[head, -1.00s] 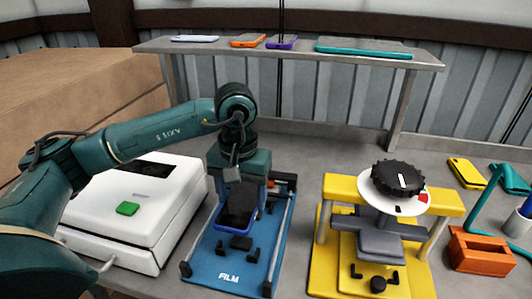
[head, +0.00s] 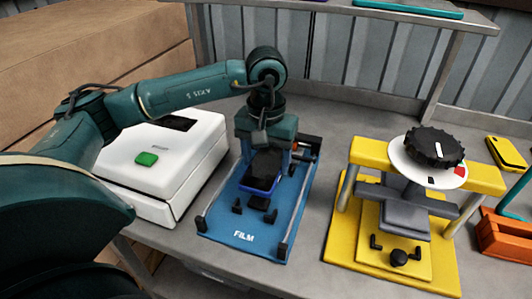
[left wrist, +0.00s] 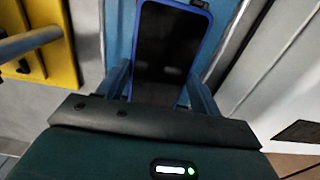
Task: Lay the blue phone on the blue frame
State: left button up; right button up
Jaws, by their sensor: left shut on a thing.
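The blue phone (head: 265,166), with a dark face and blue rim, is in my left gripper (head: 263,158), above the middle of the blue frame (head: 285,224). The frame is a flat blue plate marked FILM, with side rails and small black stops. In the left wrist view, the phone (left wrist: 168,45) lies between the two fingers of my left gripper (left wrist: 160,92), which is shut on it. Blue of the frame (left wrist: 118,28) shows beyond the phone. I cannot tell how large the gap between phone and plate is. My right gripper is not in view.
A white box (head: 170,175) with a green button stands close left of the frame. A yellow press (head: 350,235) with a black knob (head: 434,146) stands to the right. A yellow phone (head: 506,153) and an orange holder (head: 503,236) are at far right. A shelf runs behind.

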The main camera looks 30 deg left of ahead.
pick_arm(q)
jog(key=shift+f+b, duration=0.35)
jog(key=shift+f, duration=0.45)
notch_tip(320, 180, down, 3)
jog(key=shift+r+b, duration=0.1)
jog(key=shift+b, duration=0.9)
jog(key=shift+f+b, duration=0.3)
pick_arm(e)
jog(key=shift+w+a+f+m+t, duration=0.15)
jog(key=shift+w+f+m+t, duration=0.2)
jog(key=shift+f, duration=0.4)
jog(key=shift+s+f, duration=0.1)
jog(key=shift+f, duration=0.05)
pick_arm(q)
jog(key=shift+f, duration=0.15)
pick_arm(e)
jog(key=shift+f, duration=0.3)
pick_arm(q)
jog(key=o, duration=1.2)
jog(key=shift+c, duration=0.2)
